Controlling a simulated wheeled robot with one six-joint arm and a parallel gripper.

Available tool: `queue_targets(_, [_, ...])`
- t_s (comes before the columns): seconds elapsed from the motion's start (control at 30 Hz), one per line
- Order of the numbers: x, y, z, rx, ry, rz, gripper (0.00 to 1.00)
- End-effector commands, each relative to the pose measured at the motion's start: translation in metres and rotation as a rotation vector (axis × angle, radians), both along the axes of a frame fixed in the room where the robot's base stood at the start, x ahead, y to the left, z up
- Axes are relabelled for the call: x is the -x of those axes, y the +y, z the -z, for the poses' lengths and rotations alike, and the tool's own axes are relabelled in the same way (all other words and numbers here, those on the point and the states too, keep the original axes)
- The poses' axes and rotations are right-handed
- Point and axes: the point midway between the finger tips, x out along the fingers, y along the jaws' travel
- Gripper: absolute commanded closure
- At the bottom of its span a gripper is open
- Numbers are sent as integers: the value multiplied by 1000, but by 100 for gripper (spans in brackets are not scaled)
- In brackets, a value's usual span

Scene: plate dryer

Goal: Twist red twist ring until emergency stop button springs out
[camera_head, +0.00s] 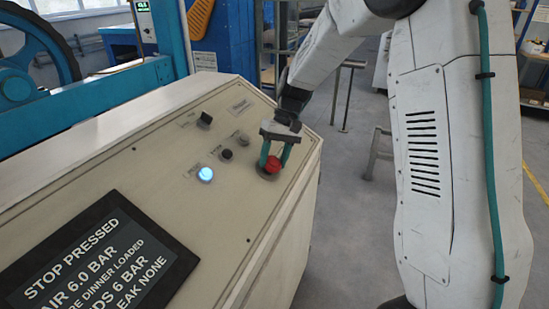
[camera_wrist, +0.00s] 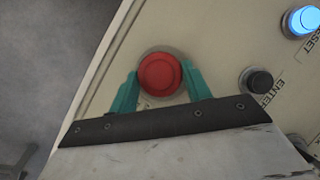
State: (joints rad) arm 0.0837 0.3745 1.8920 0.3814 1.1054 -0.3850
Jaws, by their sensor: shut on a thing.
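The red emergency stop button with its red twist ring (camera_head: 274,164) sits at the right end of the sloped beige control panel (camera_head: 150,190). It also shows as a round red cap (camera_wrist: 160,74) in the wrist view, on a grey base. My gripper (camera_head: 274,160) comes down on it from above. Its two green fingers stand on either side of the red ring and are shut on it. In the wrist view my gripper (camera_wrist: 160,84) has one finger at the left and one at the right of the cap. Ring and button cannot be told apart.
On the panel are a lit blue-white reset button (camera_head: 205,174), a black enter button (camera_head: 227,154), another small knob (camera_head: 243,139) and a black switch (camera_head: 205,119). A dark display (camera_head: 95,260) reads "STOP PRESSED". The panel's right edge is close to the ring, with open floor beyond.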

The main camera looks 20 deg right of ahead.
Motion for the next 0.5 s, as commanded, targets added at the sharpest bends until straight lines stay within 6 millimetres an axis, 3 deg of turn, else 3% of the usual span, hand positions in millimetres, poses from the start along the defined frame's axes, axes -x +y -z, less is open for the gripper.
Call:
queue_targets(0.07, [0, 0, 0, 0, -1, 0, 74])
queue_targets(0.1, [0, 0, 0, 0, -1, 0, 49])
queue_targets(0.17, [0, 0, 0, 1, -1, 0, 32])
queue_targets(0.5, [-1, -1, -3, 1, -1, -1, 29])
